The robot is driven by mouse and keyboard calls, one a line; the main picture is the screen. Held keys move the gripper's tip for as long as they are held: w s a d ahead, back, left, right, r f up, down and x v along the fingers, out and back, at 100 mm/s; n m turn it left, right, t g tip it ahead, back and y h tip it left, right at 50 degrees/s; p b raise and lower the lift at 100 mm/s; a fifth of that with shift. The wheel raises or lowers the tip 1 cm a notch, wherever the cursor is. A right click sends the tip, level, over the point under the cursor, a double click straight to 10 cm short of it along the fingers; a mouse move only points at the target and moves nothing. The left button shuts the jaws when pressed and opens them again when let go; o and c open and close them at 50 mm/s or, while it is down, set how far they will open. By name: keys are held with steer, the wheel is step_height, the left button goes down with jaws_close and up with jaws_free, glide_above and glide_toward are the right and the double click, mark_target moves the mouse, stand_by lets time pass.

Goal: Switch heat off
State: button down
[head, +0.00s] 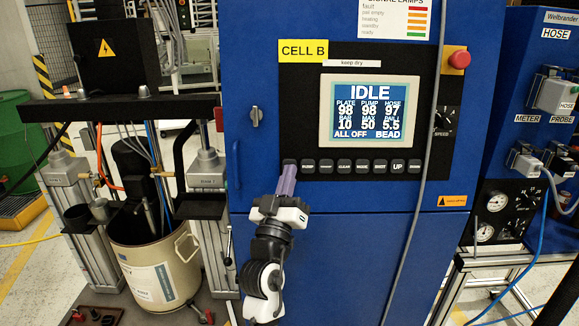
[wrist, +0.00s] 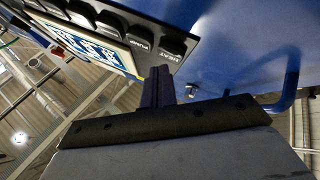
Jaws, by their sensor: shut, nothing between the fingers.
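The operator panel (head: 264,135) on the blue cabinet has a lit screen (head: 369,110) reading IDLE, plate 98, pump 98, hose 97, with ALL OFF and BEAD below. A row of dark keys runs under it. The leftmost key (head: 290,162) is partly covered by my gripper in the head view; the wrist view shows it as the HEAT key (wrist: 180,43). My gripper (head: 288,170) is shut and empty, fingers pointing up. In the wrist view its fingertips (wrist: 160,70) are just below the HEAT key; I cannot tell whether they touch it.
The PUMP key (wrist: 141,42) is beside the HEAT key. A red button (head: 459,60) and a speed knob (head: 443,118) are at the panel's right. A blue cabinet handle (head: 236,165) is left of my gripper. A grey cable (head: 424,150) hangs across the panel's right side.

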steer(key=shift+s, duration=0.3)
steer(key=s, duration=0.2)
steer(key=s+r, duration=0.1)
steer(key=s, duration=0.1)
steer(key=shift+s+p, duration=0.3)
steer(key=shift+s, duration=0.05)
stand_by(0.4)
